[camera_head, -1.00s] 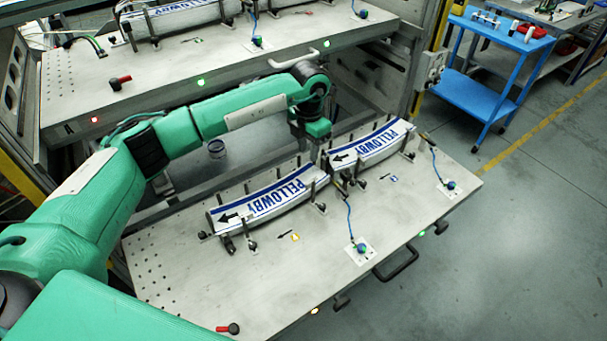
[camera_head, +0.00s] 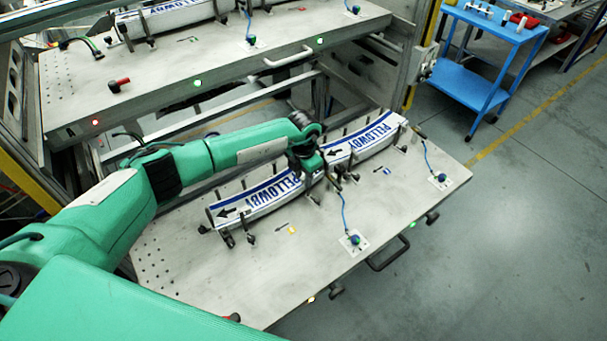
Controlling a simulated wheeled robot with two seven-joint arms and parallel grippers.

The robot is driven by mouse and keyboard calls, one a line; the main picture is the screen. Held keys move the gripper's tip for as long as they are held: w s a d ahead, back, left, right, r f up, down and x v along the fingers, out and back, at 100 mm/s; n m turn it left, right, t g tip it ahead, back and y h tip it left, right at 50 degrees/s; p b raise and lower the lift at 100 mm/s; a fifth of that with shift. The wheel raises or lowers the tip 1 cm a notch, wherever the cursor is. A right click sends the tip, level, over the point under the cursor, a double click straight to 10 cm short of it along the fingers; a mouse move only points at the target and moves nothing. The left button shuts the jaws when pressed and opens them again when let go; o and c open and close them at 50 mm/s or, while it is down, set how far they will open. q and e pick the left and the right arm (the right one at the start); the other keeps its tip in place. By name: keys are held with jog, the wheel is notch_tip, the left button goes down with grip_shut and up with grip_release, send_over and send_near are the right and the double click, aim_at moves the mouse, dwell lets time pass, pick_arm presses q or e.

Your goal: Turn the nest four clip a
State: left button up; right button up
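On the lower drawer plate (camera_head: 310,260) lie two curved white label stacks with blue PELLOWBY lettering, a left stack (camera_head: 258,199) and a right stack (camera_head: 372,137). Dark posts and small clips hold them; one clip (camera_head: 226,240) stands at the front of the left stack, another (camera_head: 403,149) by the right stack. I cannot tell which is nest four clip a. My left gripper (camera_head: 326,176) points down at the gap between the stacks, close to the clips there. Its fingers are small and partly hidden, so their opening does not show. My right gripper is not in view.
An upper drawer (camera_head: 215,63) with more stacks is above and behind. Blue cables run to the plate, one ending at a fitting (camera_head: 355,239). A black handle (camera_head: 394,252) is on the front edge. A blue cart (camera_head: 470,75) stands on the open floor at right.

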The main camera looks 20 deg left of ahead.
pick_arm(q)
grip_shut()
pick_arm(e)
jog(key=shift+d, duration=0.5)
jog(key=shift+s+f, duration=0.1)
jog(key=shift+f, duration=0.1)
pick_arm(q)
jog(key=d+n+b, duration=0.1)
jog(key=n, duration=0.5)
jog(key=d+n+b, duration=0.1)
jog(key=n+b, duration=0.1)
jog(key=n, duration=0.4)
jog(key=n+b, duration=0.2)
jog(key=n, duration=0.3)
jog(key=shift+w+d+n, duration=0.3)
jog(key=shift+d+n, duration=0.1)
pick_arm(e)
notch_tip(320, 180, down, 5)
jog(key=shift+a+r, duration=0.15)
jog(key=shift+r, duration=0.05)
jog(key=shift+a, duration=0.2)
pick_arm(q)
jog(key=shift+r, duration=0.1)
grip_release()
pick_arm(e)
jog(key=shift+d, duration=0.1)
